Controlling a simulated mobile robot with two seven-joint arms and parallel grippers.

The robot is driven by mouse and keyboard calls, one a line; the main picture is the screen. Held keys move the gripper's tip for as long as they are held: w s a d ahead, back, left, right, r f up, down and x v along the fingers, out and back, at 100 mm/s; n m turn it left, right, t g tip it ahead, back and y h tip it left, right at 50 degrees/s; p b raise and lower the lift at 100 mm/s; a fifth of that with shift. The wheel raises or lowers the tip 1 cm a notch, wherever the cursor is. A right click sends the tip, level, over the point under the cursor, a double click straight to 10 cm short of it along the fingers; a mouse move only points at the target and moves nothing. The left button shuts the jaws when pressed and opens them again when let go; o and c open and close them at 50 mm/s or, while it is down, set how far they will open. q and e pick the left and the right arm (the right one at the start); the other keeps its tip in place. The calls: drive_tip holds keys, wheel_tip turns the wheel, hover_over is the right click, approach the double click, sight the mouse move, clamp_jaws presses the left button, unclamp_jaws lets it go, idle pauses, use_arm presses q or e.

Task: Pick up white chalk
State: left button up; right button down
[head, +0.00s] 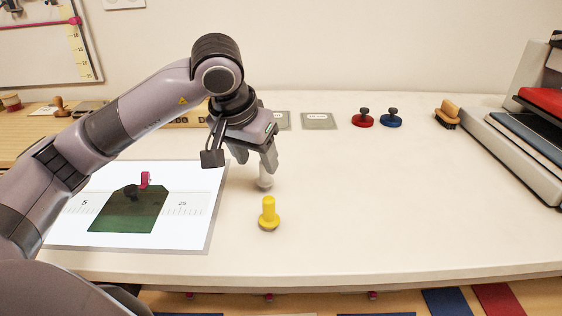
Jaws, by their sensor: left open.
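The white chalk (265,180) stands upright on the table (400,190), right of the white board with the green piece. My left gripper (265,168) is directly above it, pointing down, with its fingers open around or just in front of the chalk's upper part. The fingers hide the chalk's top, and I cannot tell whether they touch it. My right gripper is not in view.
A white board (205,215) with a dark green piece (130,213) and a pink clip (145,179) lies left. Red (362,120) and blue (391,120) knobbed weights, a brush (447,117) and a grey rack (515,150) stand at the back right. The table's right middle is clear.

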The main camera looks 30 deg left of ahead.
sight(265, 175)
use_arm(q)
drive_tip(key=shift+w, duration=0.3)
drive_tip(key=shift+w+f, duration=0.15)
drive_tip(key=shift+f, duration=0.05)
drive_tip(key=x, duration=0.6)
drive_tip(key=shift+w+f, duration=0.1)
drive_tip(key=shift+w, duration=0.25)
drive_tip(key=c, duration=0.8)
drive_tip(key=shift+c, duration=0.2)
